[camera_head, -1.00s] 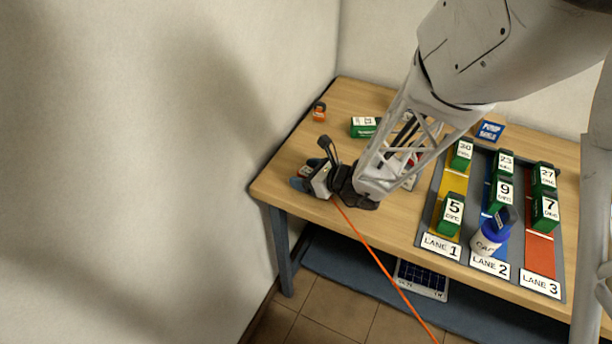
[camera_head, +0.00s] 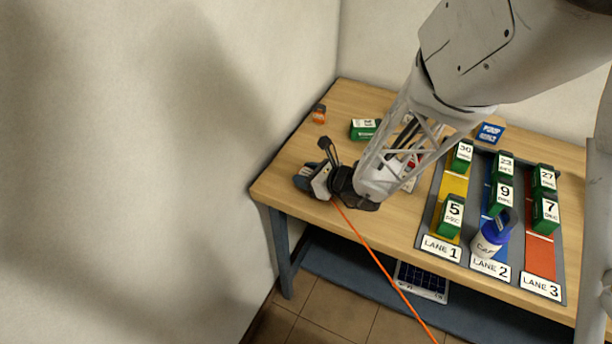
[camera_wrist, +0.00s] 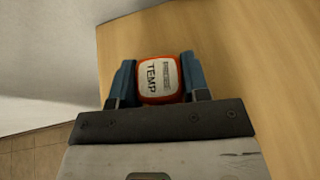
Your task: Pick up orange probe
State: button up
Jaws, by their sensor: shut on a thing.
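The orange probe (camera_wrist: 159,85) has a white face reading TEMP and lies between the two blue fingers in the wrist view. My gripper (camera_wrist: 159,68) is shut on it, with one finger against each side. In the head view my gripper (camera_head: 305,177) is low over the left part of the table. There the fingers hide most or all of the probe. I cannot tell whether the probe still touches the table.
A small orange object (camera_head: 319,114) and a green box (camera_head: 363,129) stand farther back on the table (camera_head: 290,172). Numbered green boxes and a blue-capped bottle (camera_head: 490,235) stand on lanes at right. A thin orange line (camera_head: 385,270) runs from my gripper toward the floor.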

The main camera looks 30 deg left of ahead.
aim_at(307, 169)
jog(key=shift+r, duration=0.6)
jog(key=shift+s+d+r, duration=0.15)
jog(key=shift+r, duration=0.4)
jog(key=shift+s+d+r, duration=0.15)
jog(key=shift+r, duration=0.35)
jog(key=s+d+r, duration=0.1)
jog(key=s+d, duration=0.9)
jog(key=s, duration=0.1)
jog(key=shift+d+r, duration=0.15)
jog(key=shift+r, duration=0.1)
